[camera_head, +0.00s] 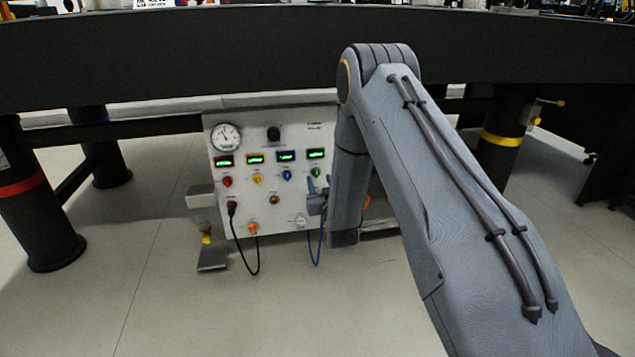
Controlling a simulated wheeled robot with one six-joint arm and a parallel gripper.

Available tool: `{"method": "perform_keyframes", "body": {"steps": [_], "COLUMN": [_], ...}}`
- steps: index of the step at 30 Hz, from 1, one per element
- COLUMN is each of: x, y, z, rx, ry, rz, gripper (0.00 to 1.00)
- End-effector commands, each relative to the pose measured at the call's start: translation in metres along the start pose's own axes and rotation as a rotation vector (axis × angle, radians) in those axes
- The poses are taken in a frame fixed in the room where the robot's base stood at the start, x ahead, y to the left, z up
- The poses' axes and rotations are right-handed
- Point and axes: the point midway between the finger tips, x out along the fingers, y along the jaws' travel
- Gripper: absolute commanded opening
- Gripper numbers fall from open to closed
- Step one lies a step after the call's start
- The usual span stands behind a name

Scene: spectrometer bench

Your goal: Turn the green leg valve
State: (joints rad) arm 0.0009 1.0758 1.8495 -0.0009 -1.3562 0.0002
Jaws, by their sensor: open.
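The green valve (316,173) is a small knob at the right end of a row of coloured knobs on the white panel (245,190), below a lit green display. My gripper (318,186) is at the panel's right side, just below the green valve, with its small blue-grey fingers pointing up towards it. The fingers are open. The view is too small to tell whether they touch the knob. My arm hides the panel's right edge.
Red (227,181), yellow (257,179) and blue (287,175) knobs sit left of the green one. A black cable (245,265) and a blue cable (317,252) hang below. The dark table (180,55) overhangs the panel; thick black legs (40,215) stand around.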

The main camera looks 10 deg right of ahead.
Motion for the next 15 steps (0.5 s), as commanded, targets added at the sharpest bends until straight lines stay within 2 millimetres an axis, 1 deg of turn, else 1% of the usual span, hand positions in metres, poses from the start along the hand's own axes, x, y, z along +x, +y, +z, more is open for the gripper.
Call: {"method": "perform_keyframes", "body": {"steps": [1, 3, 6, 10, 15], "x": [0.009, 0.018, 0.029, 0.036, 0.037], "y": [0.000, 0.000, 0.000, 0.000, 0.000], "z": [0.002, 0.002, 0.002, 0.001, 0.000], "rx": [0.000, 0.000, 0.000, 0.000, 0.000], "ry": [0.002, 0.002, 0.001, -0.001, -0.002], "rz": [0.000, 0.000, 0.000, 0.000, 0.000], "gripper": [0.42, 0.42, 0.42, 0.42, 0.42]}}
